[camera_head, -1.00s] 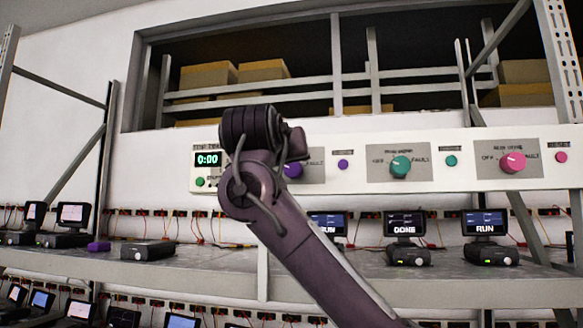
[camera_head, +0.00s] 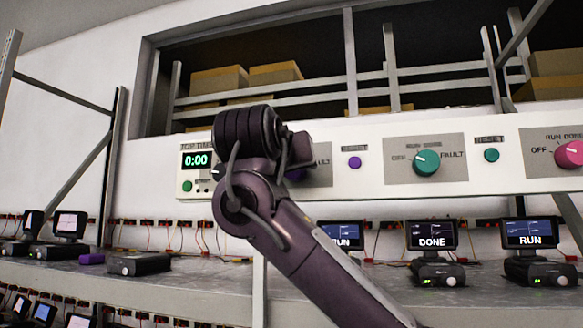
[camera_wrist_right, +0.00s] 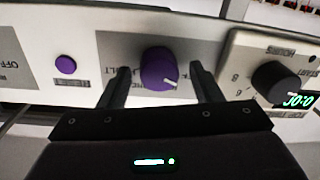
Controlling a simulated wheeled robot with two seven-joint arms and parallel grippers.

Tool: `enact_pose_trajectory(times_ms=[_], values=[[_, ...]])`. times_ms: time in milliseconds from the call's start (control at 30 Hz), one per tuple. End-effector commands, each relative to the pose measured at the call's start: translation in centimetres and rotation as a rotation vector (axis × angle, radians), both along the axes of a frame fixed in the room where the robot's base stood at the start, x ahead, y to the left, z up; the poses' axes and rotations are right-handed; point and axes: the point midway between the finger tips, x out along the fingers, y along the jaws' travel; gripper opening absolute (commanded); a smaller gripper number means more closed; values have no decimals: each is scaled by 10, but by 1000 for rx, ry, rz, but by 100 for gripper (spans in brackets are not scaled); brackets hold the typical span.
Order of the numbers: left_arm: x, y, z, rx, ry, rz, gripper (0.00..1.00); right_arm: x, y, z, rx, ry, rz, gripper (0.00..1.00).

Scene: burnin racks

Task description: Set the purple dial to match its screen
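The purple dial (camera_wrist_right: 160,70) is on the long white panel, and the right wrist view shows it between the two fingers of my right gripper (camera_wrist_right: 160,85). The fingers are apart with a gap on each side of the dial. The dial's white pointer mark is at its lower right in that view. In the head view my right arm hides most of the dial (camera_head: 296,174); the gripper's fingers are hidden there. A screen (camera_head: 343,236) below the panel, partly behind my arm, reads what looks like RUN. My left gripper is out of view.
The panel also holds a teal dial (camera_head: 427,162), a pink dial (camera_head: 569,153), a purple button (camera_head: 354,162) and a timer (camera_head: 197,160) reading 0:00. Screens below read DONE (camera_head: 432,235) and RUN (camera_head: 528,233). A shelf (camera_head: 200,288) with devices runs underneath.

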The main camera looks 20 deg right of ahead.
Motion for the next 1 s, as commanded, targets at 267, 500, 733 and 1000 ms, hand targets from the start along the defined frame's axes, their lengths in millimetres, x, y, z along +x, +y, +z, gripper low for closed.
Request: enact_pose_trajectory(times_ms=[267,500,733,1000], values=[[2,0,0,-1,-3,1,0,0,-1,0,0,1,-1,23],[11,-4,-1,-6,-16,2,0,1,-1,-1,7,-4,-1,14],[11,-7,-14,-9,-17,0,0,0,-1,-4,70,-47,-1,14],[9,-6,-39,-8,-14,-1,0,0,-1,-5,238,-159,-1,14]])
